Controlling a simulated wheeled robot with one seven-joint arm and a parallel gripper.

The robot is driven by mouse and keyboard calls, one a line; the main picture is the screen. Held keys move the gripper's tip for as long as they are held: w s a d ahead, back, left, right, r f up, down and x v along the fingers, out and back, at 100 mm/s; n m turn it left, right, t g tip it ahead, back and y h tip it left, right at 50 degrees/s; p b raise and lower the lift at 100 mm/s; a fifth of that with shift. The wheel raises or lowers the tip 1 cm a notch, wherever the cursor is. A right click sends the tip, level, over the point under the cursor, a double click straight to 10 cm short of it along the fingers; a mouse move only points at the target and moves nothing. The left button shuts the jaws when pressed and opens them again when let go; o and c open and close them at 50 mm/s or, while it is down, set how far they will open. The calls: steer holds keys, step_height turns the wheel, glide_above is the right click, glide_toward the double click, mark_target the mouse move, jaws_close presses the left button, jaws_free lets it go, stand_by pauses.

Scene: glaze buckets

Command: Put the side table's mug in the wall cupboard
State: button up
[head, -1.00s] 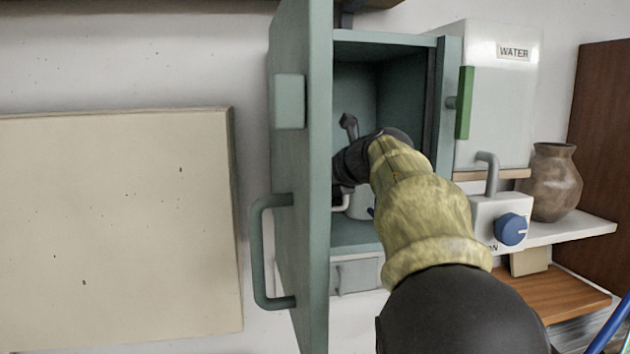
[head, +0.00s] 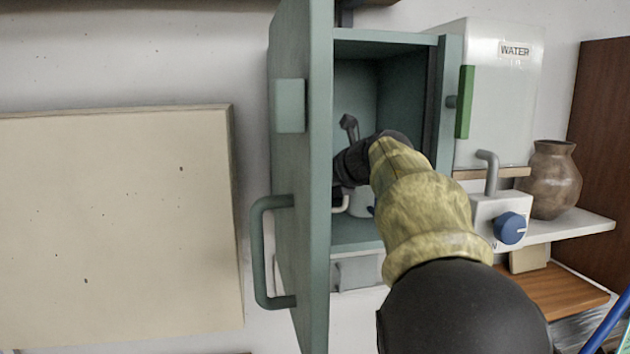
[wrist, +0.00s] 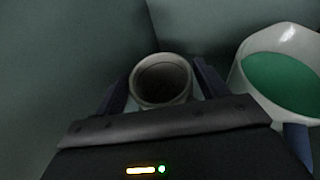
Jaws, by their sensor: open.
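The wall cupboard (head: 302,170) is teal, and its door stands open toward me. My arm reaches into it, and my gripper is mostly hidden in the head view behind the arm and door. In the wrist view my gripper (wrist: 160,95) has its two dark fingers apart, one on each side of a pale mug (wrist: 161,82) with a dark inside. The mug is upright inside the cupboard, between the fingers. I cannot tell whether the fingers touch it.
A white vessel with green contents (wrist: 285,80) stands close to the right of my gripper. A beige panel (head: 115,220) is at left.

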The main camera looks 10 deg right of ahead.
steer(key=b+v, duration=0.3)
steer(key=v, duration=0.8)
steer(key=shift+s+d+b, duration=0.15)
steer(key=shift+s+b, duration=0.15)
steer(key=shift+b, duration=0.1)
stand_by(0.8)
